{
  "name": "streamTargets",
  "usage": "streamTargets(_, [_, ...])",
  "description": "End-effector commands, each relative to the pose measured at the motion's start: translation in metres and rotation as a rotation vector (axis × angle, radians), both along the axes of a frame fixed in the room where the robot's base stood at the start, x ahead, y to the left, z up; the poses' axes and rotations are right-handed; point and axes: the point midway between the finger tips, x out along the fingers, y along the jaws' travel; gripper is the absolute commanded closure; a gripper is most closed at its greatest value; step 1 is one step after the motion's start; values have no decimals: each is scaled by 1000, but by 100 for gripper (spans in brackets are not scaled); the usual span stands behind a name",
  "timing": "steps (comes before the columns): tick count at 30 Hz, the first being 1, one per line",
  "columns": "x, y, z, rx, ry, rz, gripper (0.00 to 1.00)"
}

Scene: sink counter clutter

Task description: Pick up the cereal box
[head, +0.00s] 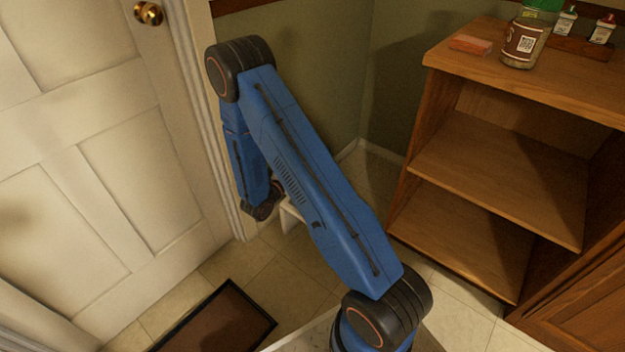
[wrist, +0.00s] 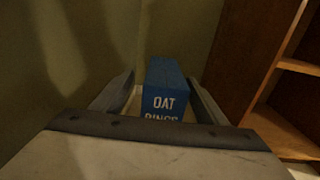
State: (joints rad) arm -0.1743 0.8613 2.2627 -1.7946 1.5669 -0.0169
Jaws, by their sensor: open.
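The cereal box is a blue box (wrist: 166,88) with white "OAT RINGS" lettering, in the middle of the wrist view. Its lower part is hidden behind my gripper's body. My gripper (wrist: 163,90) is open, with one finger to the left of the box and one to the right. The box is between or just beyond the fingers; I cannot tell how deep, and no contact shows. In the head view my blue arm hides the box, and only a light part of my gripper (head: 291,215) shows low near the wall.
A wooden shelf unit (head: 490,185) with empty shelves stands at the right. On its top are a green-lidded jar (head: 524,42), a pinkish block (head: 471,44) and small bottles (head: 601,30). A white door (head: 90,150) is at the left. A dark-edged mat (head: 225,322) lies on the tiled floor.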

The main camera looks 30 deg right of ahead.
Motion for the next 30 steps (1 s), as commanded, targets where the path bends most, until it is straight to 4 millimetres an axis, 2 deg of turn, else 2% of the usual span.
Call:
streamTargets(5, [1, -7, 0, 0, 0, -2, 33])
streamTargets(15, [11, -46, -2, 0, -1, -3, 33])
streamTargets(24, [15, -51, -2, 0, 0, 0, 33])
streamTargets(26, [15, -51, -2, 0, 0, 0, 45])
streamTargets(30, [15, -51, -2, 0, 0, 0, 78])
